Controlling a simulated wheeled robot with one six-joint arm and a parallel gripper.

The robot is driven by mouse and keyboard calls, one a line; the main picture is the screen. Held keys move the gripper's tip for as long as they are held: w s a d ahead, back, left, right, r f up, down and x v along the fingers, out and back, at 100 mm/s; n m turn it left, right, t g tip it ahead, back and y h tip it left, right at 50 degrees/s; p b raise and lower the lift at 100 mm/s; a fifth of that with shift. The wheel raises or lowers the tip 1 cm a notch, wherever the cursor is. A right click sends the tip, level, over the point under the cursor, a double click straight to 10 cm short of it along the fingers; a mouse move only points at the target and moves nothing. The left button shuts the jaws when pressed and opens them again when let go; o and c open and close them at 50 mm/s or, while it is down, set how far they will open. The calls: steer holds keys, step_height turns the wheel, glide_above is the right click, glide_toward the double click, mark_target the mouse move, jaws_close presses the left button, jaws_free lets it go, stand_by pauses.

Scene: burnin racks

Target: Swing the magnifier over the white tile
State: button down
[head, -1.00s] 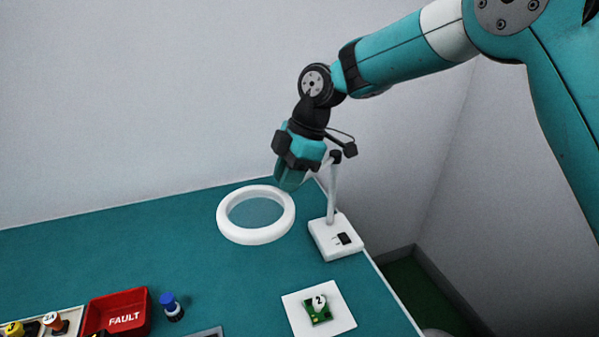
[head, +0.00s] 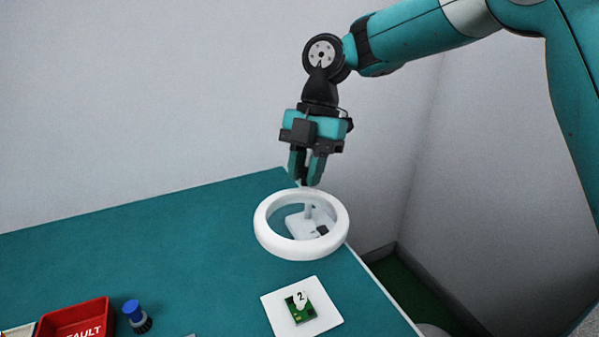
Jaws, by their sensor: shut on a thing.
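The magnifier (head: 262,238) is a white ring with a clear lens, held above the table. Its white base (head: 296,226) shows through the lens, and its post is mostly hidden behind the ring and my gripper. My gripper (head: 307,180) points down at the far edge of the ring, its fingers shut on a part of the magnifier there. The white tile (head: 275,312) lies flat on the table in front of the ring, nearer the camera. A green circuit board (head: 303,315) with a white tag marked 2 sits on the tile. In the picture the ring is above the tile, not covering it.
A red FAULT bin (head: 75,318) and a blue-capped bottle-like thing (head: 135,315) stand at the front left. The teal table (head: 150,245) is clear in the middle and left. Its right edge runs close by the tile, with a wall beyond.

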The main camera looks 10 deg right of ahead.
steer(key=shift+d, duration=0.1)
steer(key=c, duration=0.9)
jaws_free()
steer(key=shift+c, duration=0.2)
steer(key=shift+r, duration=0.1)
steer(key=p+v, duration=1.5)
steer(key=v, duration=0.2)
steer(key=shift+r, duration=0.15)
steer(key=shift+w, duration=0.1)
